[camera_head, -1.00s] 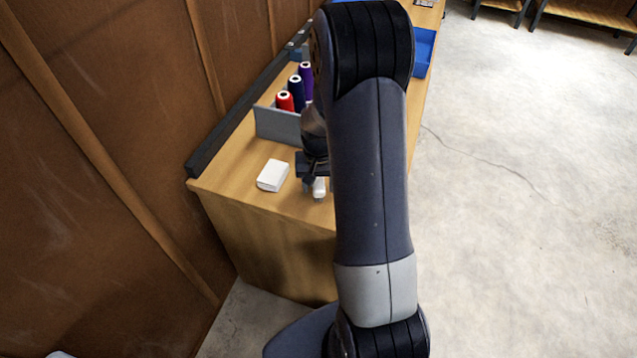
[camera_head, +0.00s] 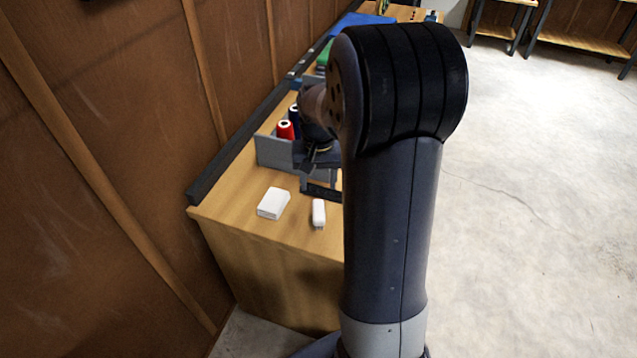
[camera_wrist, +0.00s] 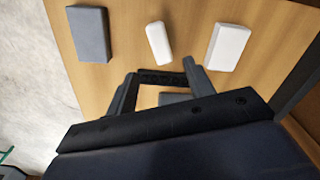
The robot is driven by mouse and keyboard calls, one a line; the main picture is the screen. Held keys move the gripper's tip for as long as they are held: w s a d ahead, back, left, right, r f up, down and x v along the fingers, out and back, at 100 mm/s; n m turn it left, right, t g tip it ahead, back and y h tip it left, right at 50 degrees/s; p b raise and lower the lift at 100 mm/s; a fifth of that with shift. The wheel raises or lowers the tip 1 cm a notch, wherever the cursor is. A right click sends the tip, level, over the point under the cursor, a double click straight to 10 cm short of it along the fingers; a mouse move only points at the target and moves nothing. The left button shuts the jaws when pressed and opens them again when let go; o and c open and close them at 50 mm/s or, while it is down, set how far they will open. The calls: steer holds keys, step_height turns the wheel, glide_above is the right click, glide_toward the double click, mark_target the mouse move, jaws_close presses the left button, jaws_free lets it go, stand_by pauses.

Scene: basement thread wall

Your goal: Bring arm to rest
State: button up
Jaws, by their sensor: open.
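My arm bends over the wooden bench (camera_head: 235,215) in the head view. My gripper (camera_head: 321,184) hangs over the bench in front of a grey holder (camera_head: 274,152), partly hidden by my arm. It is open and empty. In the wrist view, its fingers (camera_wrist: 160,82) are spread, with bench surface beyond them. A small rounded white block (camera_head: 318,212) lies on the bench, apart from the gripper; it also shows in the wrist view (camera_wrist: 159,43). A white box (camera_head: 273,203) lies to its left.
A red spool (camera_head: 285,130) and a dark blue spool (camera_head: 294,114) stand at the grey holder. A grey block (camera_wrist: 90,34) lies on the bench in the wrist view. A dark rail (camera_head: 240,130) runs along the wall side. Open concrete floor (camera_head: 530,170) is at right.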

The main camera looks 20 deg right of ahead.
mark_target(318, 209)
step_height(318, 209, down, 12)
steer(key=shift+w+r, duration=0.1)
steer(key=shift+r, duration=0.9)
